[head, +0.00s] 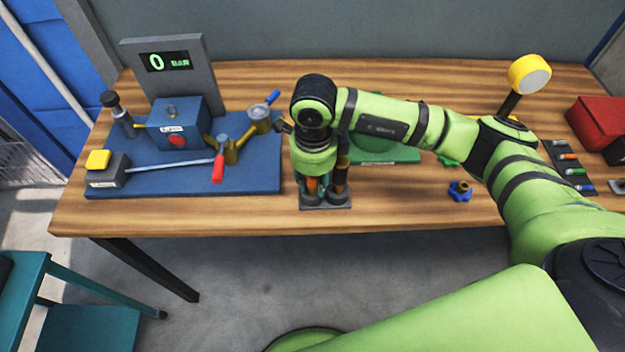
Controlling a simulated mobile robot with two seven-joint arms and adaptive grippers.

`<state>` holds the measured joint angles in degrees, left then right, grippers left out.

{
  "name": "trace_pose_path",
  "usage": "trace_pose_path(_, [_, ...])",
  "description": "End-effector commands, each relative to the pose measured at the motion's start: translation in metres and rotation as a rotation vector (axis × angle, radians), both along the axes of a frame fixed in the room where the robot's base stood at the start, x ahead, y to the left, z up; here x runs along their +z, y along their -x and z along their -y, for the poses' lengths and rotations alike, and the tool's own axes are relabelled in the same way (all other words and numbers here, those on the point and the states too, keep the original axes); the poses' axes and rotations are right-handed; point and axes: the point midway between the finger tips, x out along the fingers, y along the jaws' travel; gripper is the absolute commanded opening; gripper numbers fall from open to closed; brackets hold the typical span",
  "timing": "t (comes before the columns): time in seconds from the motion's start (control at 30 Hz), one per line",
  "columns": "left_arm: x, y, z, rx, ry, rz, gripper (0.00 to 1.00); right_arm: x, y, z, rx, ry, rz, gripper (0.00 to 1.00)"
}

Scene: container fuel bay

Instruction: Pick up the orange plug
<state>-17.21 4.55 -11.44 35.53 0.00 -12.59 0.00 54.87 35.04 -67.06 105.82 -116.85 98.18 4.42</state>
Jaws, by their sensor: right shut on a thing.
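My right gripper (324,188) reaches in from the right and points down at a small dark stand (325,203) near the table's front edge. It is shut on the orange plug (312,184), of which only a small orange patch shows between the dark fingers. The rest of the plug is hidden by the gripper and wrist. I cannot tell whether the plug is still seated in the stand or lifted off it. My left gripper is not in view.
Left of the gripper is a blue board (245,180) with valves, a red-handled lever (219,165) and a gauge panel (165,63) reading 0 BAR. A green plate (385,156) lies behind my arm. A blue fitting (459,191), yellow lamp (529,74) and red box (597,122) are at right.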

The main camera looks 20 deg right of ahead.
Motion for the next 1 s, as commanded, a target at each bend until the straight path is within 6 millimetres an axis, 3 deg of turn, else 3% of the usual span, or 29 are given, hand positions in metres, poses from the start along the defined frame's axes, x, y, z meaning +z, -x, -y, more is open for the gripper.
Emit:
trace_pose_path(0.27, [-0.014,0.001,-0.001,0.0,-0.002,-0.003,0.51,0.039,-0.002,0.002,-0.002,0.003,0.007,0.0])
trace_pose_path(0.7, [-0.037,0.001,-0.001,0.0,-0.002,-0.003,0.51,0.15,-0.001,0.001,-0.001,0.002,0.009,0.0])
trace_pose_path(1.0, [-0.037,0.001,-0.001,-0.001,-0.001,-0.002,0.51,0.176,-0.001,0.001,-0.001,0.002,0.003,0.0])
